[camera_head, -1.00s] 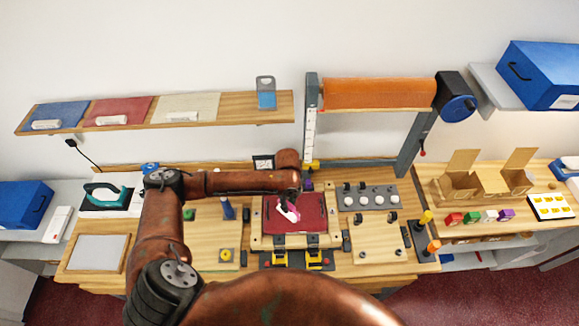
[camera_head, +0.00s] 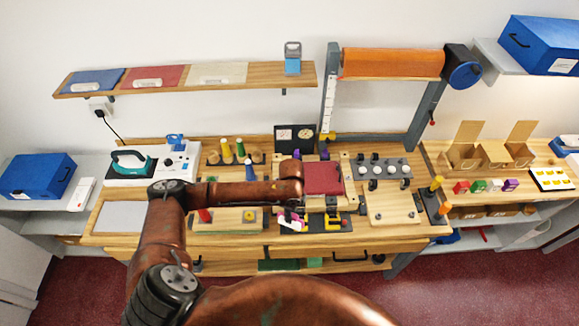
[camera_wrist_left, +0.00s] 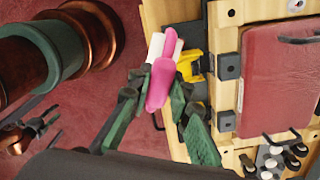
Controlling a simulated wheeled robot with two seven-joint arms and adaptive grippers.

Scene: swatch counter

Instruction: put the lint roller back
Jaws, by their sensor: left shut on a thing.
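The lint roller has a pink handle and a white roller; in the head view it (camera_head: 289,219) hangs over the front edge area of the workbench. My left gripper (camera_wrist_left: 154,90) is shut on its pink handle (camera_wrist_left: 161,84), with the white roller beyond the fingers. In the head view my left gripper (camera_head: 292,212) is partly hidden by my arm. A black tray with yellow brackets (camera_head: 331,222) is just right of the roller; a yellow bracket (camera_wrist_left: 191,65) shows beside it in the wrist view. My right gripper (camera_wrist_left: 28,133) appears small and dark at the left; its jaws are unclear.
A red fabric board (camera_head: 323,178) in a wooden frame lies behind the tray. Several coloured-handled tools (camera_head: 240,150) stand at the back left. A panel with white knobs (camera_head: 384,169) is to the right. Red floor (camera_wrist_left: 100,120) lies in front of the bench.

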